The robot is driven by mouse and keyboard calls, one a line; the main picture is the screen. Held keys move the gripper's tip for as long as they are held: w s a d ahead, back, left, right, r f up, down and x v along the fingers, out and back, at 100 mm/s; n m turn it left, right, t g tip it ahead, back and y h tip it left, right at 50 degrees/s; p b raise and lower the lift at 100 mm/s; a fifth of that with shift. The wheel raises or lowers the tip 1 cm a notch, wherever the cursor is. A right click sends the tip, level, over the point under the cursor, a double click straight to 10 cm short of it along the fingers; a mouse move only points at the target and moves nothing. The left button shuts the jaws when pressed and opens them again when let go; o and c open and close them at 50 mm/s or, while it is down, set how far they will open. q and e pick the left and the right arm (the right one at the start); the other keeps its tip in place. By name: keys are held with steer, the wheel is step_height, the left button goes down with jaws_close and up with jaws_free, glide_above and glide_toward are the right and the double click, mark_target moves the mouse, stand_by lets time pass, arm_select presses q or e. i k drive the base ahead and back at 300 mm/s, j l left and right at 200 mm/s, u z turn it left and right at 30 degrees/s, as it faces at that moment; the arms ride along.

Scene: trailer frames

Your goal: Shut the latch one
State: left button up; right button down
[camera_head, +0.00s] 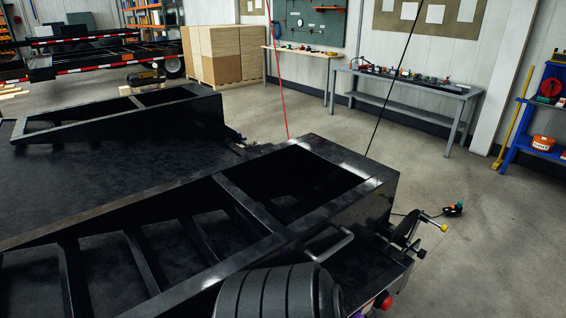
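The black trailer frame (345,162) fills the front and middle, with a ramp-like barred frame standing on its near side. At its right end is a dark latch-like mechanism (406,229) with a light rod and a yellow tip. A similar small dark fitting (237,138) sits at the far corner. I cannot tell which is latch one, or whether either is shut. A bent grey handle (333,245) is on the near frame. Neither of my grippers is recognisable in view.
A dark ribbed rounded object (278,292) blocks the bottom centre. A red cable (279,75) and a black cable (393,85) hang over the trailer. A grey workbench (403,88) and blue rack (527,130) stand behind. The concrete floor (490,235) at right is mostly free.

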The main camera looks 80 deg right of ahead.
mark_target(444, 228)
steer(key=z, duration=4)
